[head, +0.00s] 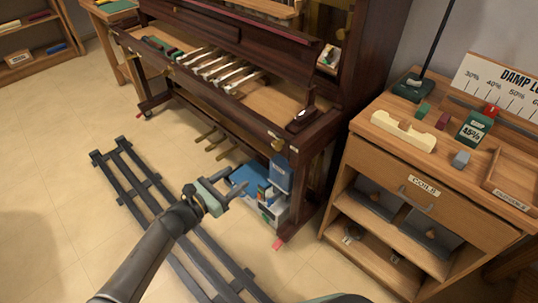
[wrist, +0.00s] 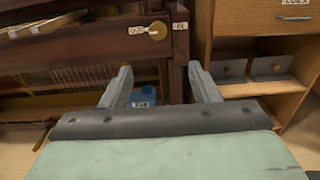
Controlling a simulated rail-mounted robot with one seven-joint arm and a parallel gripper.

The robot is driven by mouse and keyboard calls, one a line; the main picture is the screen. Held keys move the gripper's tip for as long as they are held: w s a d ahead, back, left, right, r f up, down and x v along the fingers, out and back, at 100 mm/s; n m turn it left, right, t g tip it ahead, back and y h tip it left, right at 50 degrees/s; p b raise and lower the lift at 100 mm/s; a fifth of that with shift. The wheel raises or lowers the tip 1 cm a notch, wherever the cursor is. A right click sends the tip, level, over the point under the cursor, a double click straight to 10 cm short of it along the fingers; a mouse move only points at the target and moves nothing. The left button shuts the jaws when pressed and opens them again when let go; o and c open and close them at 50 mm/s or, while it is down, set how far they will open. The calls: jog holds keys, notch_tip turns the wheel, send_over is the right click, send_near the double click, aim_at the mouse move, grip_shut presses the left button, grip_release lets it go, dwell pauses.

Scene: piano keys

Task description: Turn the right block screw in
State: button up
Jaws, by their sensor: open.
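The right block screw is a round brass disc (wrist: 157,30) on the dark front rail at the piano's right end. It also shows in the head view (head: 277,146). In the wrist view an OUT label (wrist: 136,30) is at its left and an IN label (wrist: 180,26) at its right. A dark block (head: 302,119) sits on the key bed above it. My gripper (head: 238,190) is open and empty, below and in front of the screw, apart from it. In the wrist view its fingers (wrist: 160,68) are spread below the disc.
A wooden cabinet (head: 385,190) with a drawer and open shelves stands close on the right. Boxes and a blue container (head: 245,181) sit under the piano. A dark slatted rack (head: 130,180) lies on the floor. Open floor is at the left.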

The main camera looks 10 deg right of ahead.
aim_at(275, 147)
jog(key=b+x, duration=0.1)
jog(key=x, duration=1.6)
jog(key=shift+w+r, duration=0.15)
jog(key=shift+w, duration=0.05)
jog(key=c, duration=1)
